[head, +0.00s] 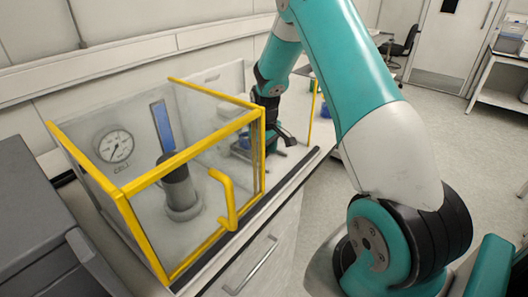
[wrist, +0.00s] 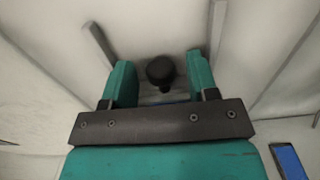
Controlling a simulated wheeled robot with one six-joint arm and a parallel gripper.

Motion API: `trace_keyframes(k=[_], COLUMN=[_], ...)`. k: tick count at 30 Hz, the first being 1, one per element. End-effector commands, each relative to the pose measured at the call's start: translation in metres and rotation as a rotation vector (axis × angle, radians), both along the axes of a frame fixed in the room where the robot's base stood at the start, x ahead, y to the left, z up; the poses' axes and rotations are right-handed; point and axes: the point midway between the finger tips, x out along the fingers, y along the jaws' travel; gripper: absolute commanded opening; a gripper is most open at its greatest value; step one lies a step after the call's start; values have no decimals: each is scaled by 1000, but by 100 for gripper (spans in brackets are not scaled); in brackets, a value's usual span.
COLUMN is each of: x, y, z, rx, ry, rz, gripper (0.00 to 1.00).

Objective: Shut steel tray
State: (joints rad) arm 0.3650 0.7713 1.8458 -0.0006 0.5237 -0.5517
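My gripper (wrist: 160,62) is open in the wrist view, with a teal finger on each side. A dark round knob (wrist: 160,72) shows between the fingers; I cannot tell whether they touch it. Pale grey surfaces lie around it, with a grey bar (wrist: 98,42) at the left and another (wrist: 217,25) at the right. I cannot tell which surface, if any, is the steel tray. In the head view my gripper (head: 280,138) is a dark shape behind the right end of the yellow-framed enclosure, and its fingers are not clear.
A grey case (head: 35,225) stands at the left. Open floor (head: 455,140) lies right.

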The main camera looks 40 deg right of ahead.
Motion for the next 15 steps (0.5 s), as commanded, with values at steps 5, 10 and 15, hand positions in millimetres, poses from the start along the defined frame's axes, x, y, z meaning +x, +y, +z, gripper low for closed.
trace_keyframes(k=[5, 10, 15], x=[0, 1, 1], y=[1, 1, 0], z=[0, 5, 31], rx=[0, -1, -2], ry=[0, -1, -4], rz=[1, 1, 1], gripper=[53, 53, 53])
